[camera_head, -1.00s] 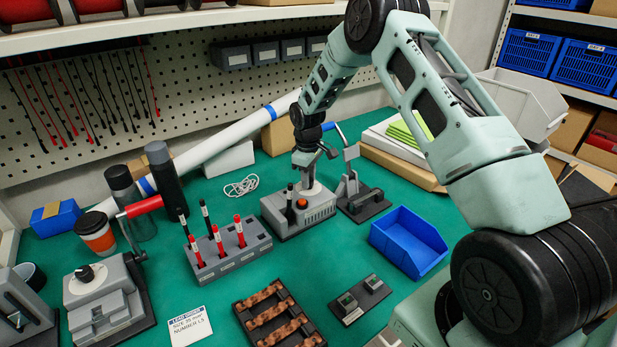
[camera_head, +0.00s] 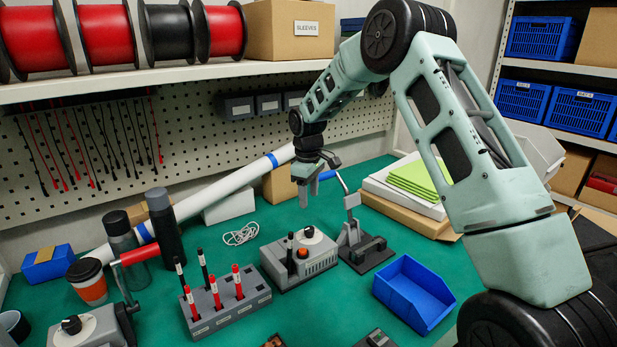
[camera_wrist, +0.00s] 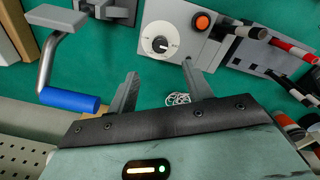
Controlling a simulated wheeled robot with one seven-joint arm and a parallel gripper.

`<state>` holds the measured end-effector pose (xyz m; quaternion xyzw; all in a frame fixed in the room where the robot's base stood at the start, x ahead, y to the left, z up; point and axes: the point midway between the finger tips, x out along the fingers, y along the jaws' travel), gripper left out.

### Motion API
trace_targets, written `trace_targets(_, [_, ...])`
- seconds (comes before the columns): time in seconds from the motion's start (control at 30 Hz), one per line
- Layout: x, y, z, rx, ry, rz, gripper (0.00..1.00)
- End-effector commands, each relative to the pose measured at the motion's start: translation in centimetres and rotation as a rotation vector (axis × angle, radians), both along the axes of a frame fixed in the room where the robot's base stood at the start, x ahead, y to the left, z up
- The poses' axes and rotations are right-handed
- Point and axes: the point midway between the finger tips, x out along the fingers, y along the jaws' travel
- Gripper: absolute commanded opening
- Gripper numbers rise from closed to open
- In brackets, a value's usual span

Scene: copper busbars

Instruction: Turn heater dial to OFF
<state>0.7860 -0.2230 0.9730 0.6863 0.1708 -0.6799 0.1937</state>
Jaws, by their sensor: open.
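The heater (camera_head: 287,263) is a grey box with vents and an orange button, standing mid-bench. Its dial (camera_head: 309,233) is a black knob on a round white plate on top. The dial shows in the wrist view (camera_wrist: 160,45), beside the orange button (camera_wrist: 202,22); its markings are too small to read. My gripper (camera_head: 316,182) is open and empty, above the heater and clear of the dial. In the wrist view its two fingers (camera_wrist: 160,72) are spread, with the dial ahead between them and not touched.
A lever press (camera_head: 362,245) with a blue handle (camera_wrist: 68,101) stands close right of the heater. A rack of red and black pens (camera_head: 228,305) stands left of it. A blue bin (camera_head: 414,293) lies to the right. White cable (camera_head: 241,235) lies behind.

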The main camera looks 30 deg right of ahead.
Motion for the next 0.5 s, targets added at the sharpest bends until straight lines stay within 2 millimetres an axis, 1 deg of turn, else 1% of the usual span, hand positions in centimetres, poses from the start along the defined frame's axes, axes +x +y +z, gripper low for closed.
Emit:
trace_targets(0.03, [0.1, 0.0, 1.2, -0.001, -0.005, 0.0, 0.5])
trace_targets(0.1, [0.0, 0.1, 2.6, -0.001, -0.004, 0.0, 0.5])
trace_targets(0.23, [0.0, 0.1, 4.6, 0.0, -0.004, 0.0, 0.5])
trace_targets(0.33, [0.0, 0.2, 5.6, 0.0, -0.002, 0.001, 0.5])
trace_targets(0.5, [-0.1, 0.2, 6.3, 0.0, 0.0, 0.001, 0.5])
